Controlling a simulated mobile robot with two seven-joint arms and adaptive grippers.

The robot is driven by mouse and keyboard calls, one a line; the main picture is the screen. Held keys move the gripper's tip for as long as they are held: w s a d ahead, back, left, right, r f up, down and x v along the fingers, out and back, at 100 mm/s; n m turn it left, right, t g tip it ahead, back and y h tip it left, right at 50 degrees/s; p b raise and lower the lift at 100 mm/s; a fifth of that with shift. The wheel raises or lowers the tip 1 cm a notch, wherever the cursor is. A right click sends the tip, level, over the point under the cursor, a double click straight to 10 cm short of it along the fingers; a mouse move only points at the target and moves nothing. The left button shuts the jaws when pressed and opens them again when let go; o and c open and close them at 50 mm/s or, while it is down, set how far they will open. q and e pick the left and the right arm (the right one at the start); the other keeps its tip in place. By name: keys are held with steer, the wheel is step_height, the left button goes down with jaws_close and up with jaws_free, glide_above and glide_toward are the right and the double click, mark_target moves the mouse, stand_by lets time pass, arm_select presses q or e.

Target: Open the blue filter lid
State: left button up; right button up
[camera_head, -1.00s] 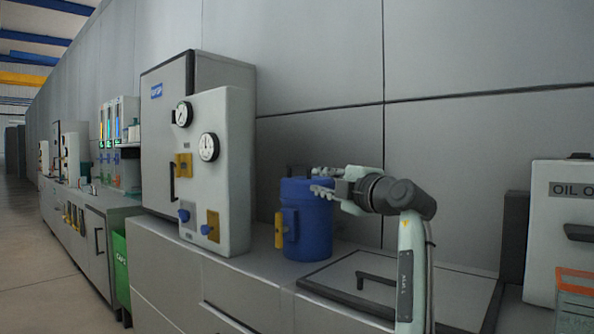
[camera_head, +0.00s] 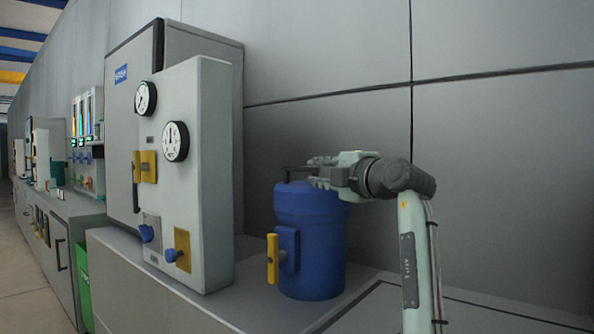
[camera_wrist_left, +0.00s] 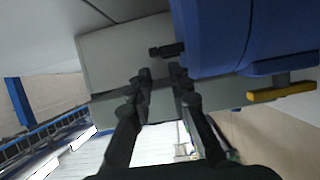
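The blue filter (camera_head: 312,262) stands upright on the grey counter, with its blue lid (camera_head: 308,203) on top. A dark handle (camera_head: 297,170) rises from the lid, and a yellow latch handle (camera_head: 272,259) sits on the filter's side. My left gripper (camera_head: 322,172) is at lid height, beside the dark handle and over the lid's right part. In the left wrist view, its two fingers (camera_wrist_left: 162,76) are apart with a gap between them. A short dark bar (camera_wrist_left: 166,50) shows just beyond the fingertips, beside the blue body (camera_wrist_left: 212,35). My right gripper is out of view.
A grey panel box (camera_head: 190,90) with gauges (camera_head: 175,141) and yellow and blue knobs (camera_head: 147,233) stands left of the filter. A grey wall (camera_head: 330,50) is close behind. A green bin (camera_head: 83,285) is at the lower left.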

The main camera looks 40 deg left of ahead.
mark_target(304, 169)
arm_select(q)
steer(key=shift+w+a, duration=0.45)
steer(key=shift+w, duration=0.05)
steer(key=p+x, duration=0.1)
steer(key=x, duration=0.5)
steer(key=shift+w+a+r, duration=0.1)
steer(key=shift+a+r, duration=0.05)
steer(key=shift+a, duration=0.1)
steer(key=shift+w+a, duration=0.25)
steer(key=shift+a, duration=0.2)
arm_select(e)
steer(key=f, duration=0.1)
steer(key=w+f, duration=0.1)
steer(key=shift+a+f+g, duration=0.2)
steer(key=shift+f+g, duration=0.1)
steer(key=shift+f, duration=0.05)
arm_select(q)
jaws_close()
